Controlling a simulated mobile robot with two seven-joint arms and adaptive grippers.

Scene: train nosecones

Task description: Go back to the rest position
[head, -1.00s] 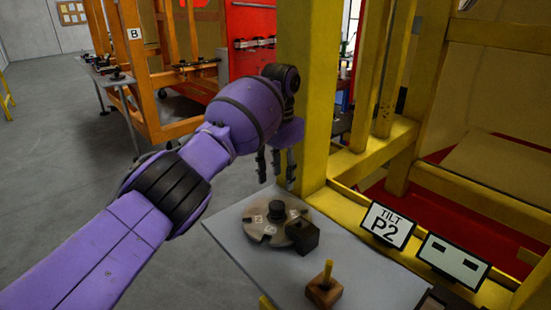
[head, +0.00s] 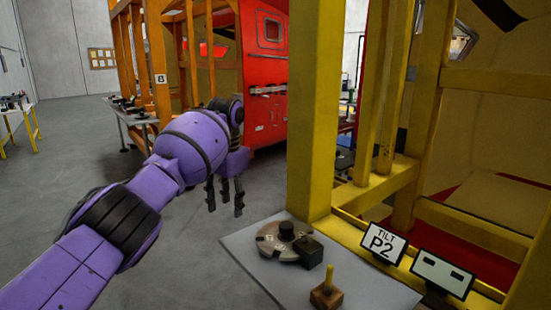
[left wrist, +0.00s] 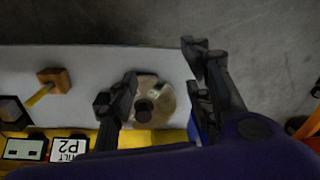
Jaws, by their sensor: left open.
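My left arm comes in from the left in the head view. Its gripper (head: 225,205) hangs with fingers down and spread apart, empty, beside the left back edge of the grey table (head: 262,268). A round metal disc with a black knob (head: 286,240) lies on that table, with a dark block (head: 312,252) at its edge. In the left wrist view the open fingers (left wrist: 160,88) show in front of the disc (left wrist: 158,98), with no contact that I can make out. My right gripper is not in view.
A wooden block with a yellow peg (head: 327,292) stands near the table's front. A "TILT P2" sign (head: 382,243) and a yellow frame (head: 312,140) border the table on the right. An orange frame (head: 160,100) stands farther back.

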